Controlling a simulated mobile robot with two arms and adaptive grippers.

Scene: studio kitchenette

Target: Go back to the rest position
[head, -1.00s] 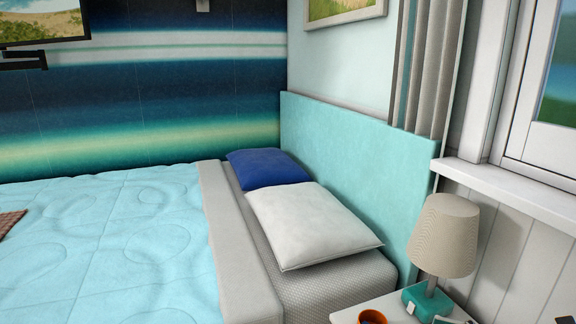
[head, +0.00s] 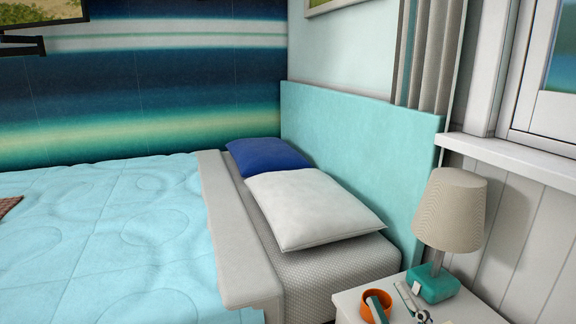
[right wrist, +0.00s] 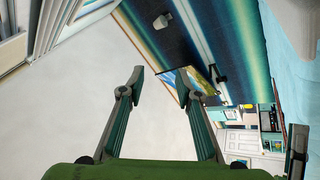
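The fingers of my right gripper (head: 391,295) show at the bottom of the head view, in front of the nightstand. They point up and stand apart. In the right wrist view my right gripper (right wrist: 160,80) is open, with nothing between its grey and green fingers. Its fingers stand against a pale ceiling. My left gripper is not in view.
The nightstand (head: 347,305) at the bottom right carries a lamp (head: 450,212) and an orange cup (head: 366,297), partly covered by my finger. A bed (head: 120,235) with blue and white pillows fills the left and middle. A window is at right.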

